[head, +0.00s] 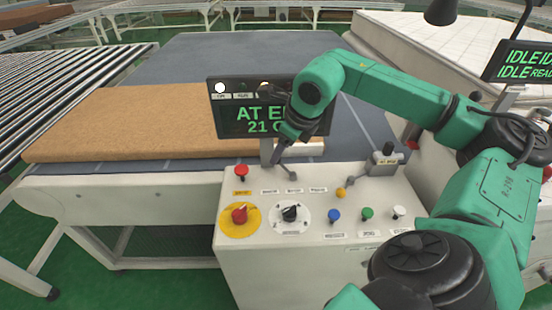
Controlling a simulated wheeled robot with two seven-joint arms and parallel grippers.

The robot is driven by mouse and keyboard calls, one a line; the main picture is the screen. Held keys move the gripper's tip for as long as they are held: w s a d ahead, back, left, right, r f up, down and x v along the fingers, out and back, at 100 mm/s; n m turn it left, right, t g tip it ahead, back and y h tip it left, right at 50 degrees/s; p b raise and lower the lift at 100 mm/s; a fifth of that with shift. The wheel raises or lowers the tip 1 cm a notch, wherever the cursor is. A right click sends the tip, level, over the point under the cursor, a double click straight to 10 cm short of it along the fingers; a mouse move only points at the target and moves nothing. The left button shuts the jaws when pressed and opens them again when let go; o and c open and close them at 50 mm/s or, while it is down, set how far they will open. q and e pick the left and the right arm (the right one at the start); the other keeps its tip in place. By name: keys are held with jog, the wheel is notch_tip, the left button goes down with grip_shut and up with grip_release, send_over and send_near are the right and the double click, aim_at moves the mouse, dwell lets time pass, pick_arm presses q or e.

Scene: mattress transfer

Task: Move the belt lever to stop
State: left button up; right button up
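The white control console (300,262) stands in front of me. My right gripper (277,160) reaches in from the right and points down over the back of the console top, beside the display post. Its dark fingers are small and partly merge with the post, so I cannot tell whether they are open or touching anything. Several small labels (293,190) lie in a row just in front of it. My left gripper is not in view.
A display (240,118) is partly covered by my arm. A brown mattress (120,125) lies on the grey belt (230,52).

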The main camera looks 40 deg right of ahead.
aim_at(282, 166)
jog(key=p+x, duration=0.1)
jog(key=x, duration=0.5)
jog(key=shift+w+f, duration=0.15)
jog(key=shift+c, duration=0.3)
grip_shut()
dwell(0.8)
